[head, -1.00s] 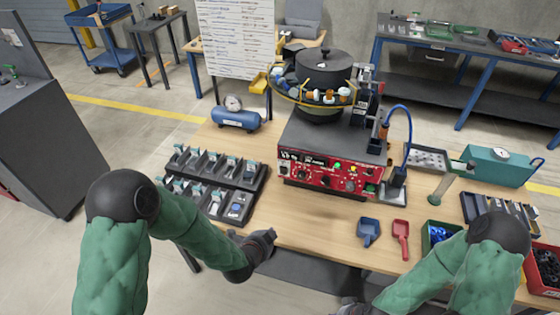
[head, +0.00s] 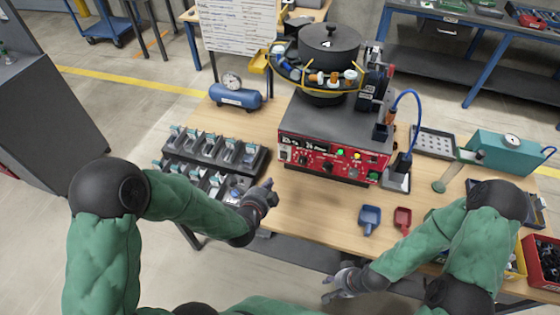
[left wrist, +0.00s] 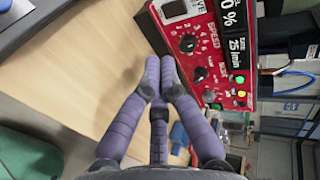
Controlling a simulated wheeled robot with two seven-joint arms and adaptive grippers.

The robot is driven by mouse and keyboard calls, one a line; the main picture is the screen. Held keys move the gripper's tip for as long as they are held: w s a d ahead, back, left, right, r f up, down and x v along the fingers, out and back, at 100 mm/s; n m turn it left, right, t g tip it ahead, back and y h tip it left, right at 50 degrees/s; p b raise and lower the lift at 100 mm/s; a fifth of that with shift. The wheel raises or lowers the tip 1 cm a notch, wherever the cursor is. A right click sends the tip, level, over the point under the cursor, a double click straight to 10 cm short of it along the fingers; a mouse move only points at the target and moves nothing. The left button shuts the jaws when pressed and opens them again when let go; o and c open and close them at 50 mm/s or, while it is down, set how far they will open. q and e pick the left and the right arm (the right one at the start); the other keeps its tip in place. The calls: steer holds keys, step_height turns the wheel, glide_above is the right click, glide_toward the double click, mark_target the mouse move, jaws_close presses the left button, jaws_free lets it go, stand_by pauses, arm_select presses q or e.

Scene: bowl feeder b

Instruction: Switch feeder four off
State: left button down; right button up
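The bowl feeder stands on the wooden table, with a dark bowl (head: 328,45) on a grey base. Its red control panel (head: 333,160) faces me and carries knobs, a display, a lit green lamp (head: 340,152) and a yellow lamp (head: 357,156). The panel also shows in the left wrist view (left wrist: 212,60), with speed knob (left wrist: 188,43) and the lit green lamp (left wrist: 239,79). My left gripper (head: 268,187) is left of and below the panel, empty; its fingertips (left wrist: 158,72) are together, apart from the panel. My right gripper (head: 328,288) is empty, fingers apart, before the table's front edge.
A black rack (head: 214,158) with several compartments lies left of my left gripper. A blue air tank (head: 235,98) stands behind it. A blue scoop (head: 370,218) and a red scoop (head: 402,217) lie right. Bare table lies in front of the panel.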

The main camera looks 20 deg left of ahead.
mark_target(283, 153)
arm_select(q)
steer(key=b+x, duration=0.1)
steer(key=x, duration=0.3)
steer(key=b+x, duration=0.1)
steer(key=x, duration=0.3)
steer(key=r+b+x, duration=0.1)
steer(key=x, duration=0.3)
steer(key=shift+w+r, duration=0.15)
steer(key=shift+w, duration=0.1)
steer(key=shift+w+d+r, duration=0.1)
steer(key=shift+w+r, duration=0.05)
steer(key=shift+w, duration=0.45)
steer(key=shift+w+r, duration=0.15)
steer(key=shift+w, duration=0.2)
steer(key=shift+r, duration=0.2)
steer(key=shift+r+p, duration=0.65)
steer(key=shift+p, duration=0.1)
